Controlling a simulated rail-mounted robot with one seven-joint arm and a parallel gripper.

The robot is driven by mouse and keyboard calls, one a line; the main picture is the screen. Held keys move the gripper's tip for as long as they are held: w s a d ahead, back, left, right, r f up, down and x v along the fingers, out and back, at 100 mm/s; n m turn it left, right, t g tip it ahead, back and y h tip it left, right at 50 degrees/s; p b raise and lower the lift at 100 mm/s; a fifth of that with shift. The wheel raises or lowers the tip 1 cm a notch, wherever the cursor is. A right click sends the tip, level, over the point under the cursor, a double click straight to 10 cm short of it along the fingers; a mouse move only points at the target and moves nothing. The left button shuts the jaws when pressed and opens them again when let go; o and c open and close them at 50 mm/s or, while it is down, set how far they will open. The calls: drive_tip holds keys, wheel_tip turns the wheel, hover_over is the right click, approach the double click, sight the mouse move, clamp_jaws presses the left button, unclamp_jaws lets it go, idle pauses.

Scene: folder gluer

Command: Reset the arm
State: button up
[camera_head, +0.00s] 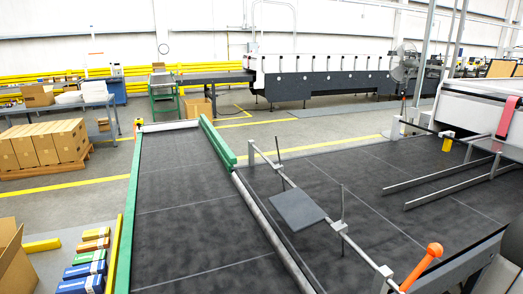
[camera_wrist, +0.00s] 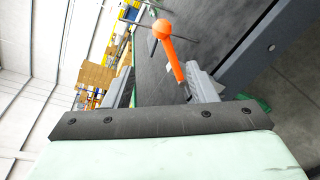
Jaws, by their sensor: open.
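My gripper (camera_wrist: 160,76) shows in the wrist view with its two grey fingers spread apart. It is open, with nothing clasped between the fingers. An orange lever with a ball knob (camera_wrist: 166,48) stands in front of the fingers, closer to the right finger. I cannot tell whether that finger touches it. The same orange lever (camera_head: 424,264) is at the lower right of the head view, at the near end of a metal crossbar. My gripper cannot be made out in the head view.
A dark conveyor bed (camera_head: 190,190) with a green side rail (camera_head: 129,220) fills the middle. The metal crossbar (camera_head: 362,252) carries a grey plate (camera_head: 298,210) and upright rods. Boxes on a pallet (camera_head: 45,146) and colored cartons (camera_head: 88,265) stand at left.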

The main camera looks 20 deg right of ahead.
drive_tip(key=w+a+f+n+g+y, duration=0.1)
drive_tip(key=w+a+n+g+y, duration=0.15)
drive_tip(key=w+a+n, duration=0.45)
drive_tip(key=w+a+f+n+g+y, duration=0.1)
drive_tip(key=w+a+n+g+y, duration=0.25)
drive_tip(key=a, duration=0.65)
drive_tip(key=w+a+f+n+g+y, duration=0.1)
drive_tip(key=w+a+n+g, duration=0.3)
drive_tip(key=a+n, duration=0.4)
drive_tip(key=s+a+f+n+g+h, duration=0.2)
drive_tip(key=a+n+h, duration=0.2)
drive_tip(key=a+n, duration=0.4)
drive_tip(key=s+a+f+n+g+h, duration=0.2)
drive_tip(key=a+n, duration=0.7)
drive_tip(key=n, duration=1)
drive_tip(key=shift+a+n+g+h, duration=0.2)
drive_tip(key=shift+n+g+h, duration=0.25)
drive_tip(key=shift+h, duration=0.75)
drive_tip(key=shift+f, duration=0.1)
drive_tip(key=c, duration=0.3)
drive_tip(key=shift+d, duration=0.1)
drive_tip(key=shift+c, duration=0.2)
